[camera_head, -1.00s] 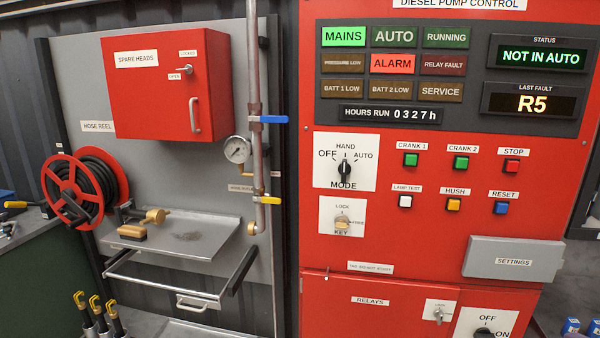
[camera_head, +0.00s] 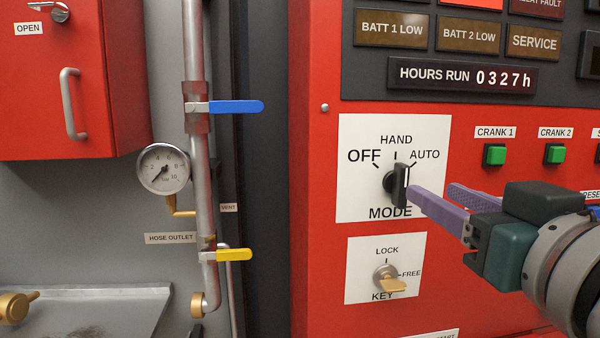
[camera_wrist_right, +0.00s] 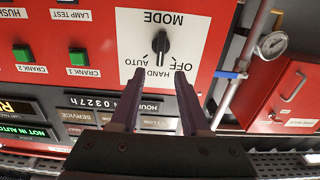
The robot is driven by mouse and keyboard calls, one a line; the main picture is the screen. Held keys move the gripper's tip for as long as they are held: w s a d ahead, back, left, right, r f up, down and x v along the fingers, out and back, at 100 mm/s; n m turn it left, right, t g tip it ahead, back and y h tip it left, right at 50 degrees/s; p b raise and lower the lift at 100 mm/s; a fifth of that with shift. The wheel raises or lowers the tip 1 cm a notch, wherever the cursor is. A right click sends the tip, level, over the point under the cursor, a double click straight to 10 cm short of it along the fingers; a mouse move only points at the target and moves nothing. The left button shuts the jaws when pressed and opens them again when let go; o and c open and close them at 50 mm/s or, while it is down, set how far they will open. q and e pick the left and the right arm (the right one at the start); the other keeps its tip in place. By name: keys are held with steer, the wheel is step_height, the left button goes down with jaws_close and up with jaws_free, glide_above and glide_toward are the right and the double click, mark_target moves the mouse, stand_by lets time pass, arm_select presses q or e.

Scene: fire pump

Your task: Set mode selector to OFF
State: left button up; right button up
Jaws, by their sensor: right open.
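The mode selector is a black knob (camera_head: 396,188) on a white plate (camera_head: 358,203) marked OFF, HAND and AUTO. Its white mark points up, about at HAND. In the right wrist view the plate is upside down and the knob (camera_wrist_right: 160,43) lies ahead of the fingertips, in line with the gap between them. My right gripper (camera_head: 432,188) comes in from the right with purple fingers, open and empty. In the right wrist view its fingers (camera_wrist_right: 157,82) are spread wide, and the knob is not between them. My left gripper is not in view.
Below the selector is a key switch (camera_head: 386,277) with a brass key. Green crank buttons (camera_head: 495,154) sit to the right. Left of the red panel are a pipe with a blue valve lever (camera_head: 235,107), a yellow lever (camera_head: 234,254) and a gauge (camera_head: 164,168).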

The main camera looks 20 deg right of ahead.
mark_target(405, 177)
steer(key=p+x, duration=0.1)
steer(key=x, duration=0.4)
steer(key=shift+w+d+r, duration=0.1)
steer(key=shift+w+d, duration=0.05)
steer(key=shift+w, duration=0.2)
steer(key=shift+p+x, duration=0.35)
steer(key=shift+x, duration=0.45)
steer(key=shift+c, duration=0.2)
jaws_close()
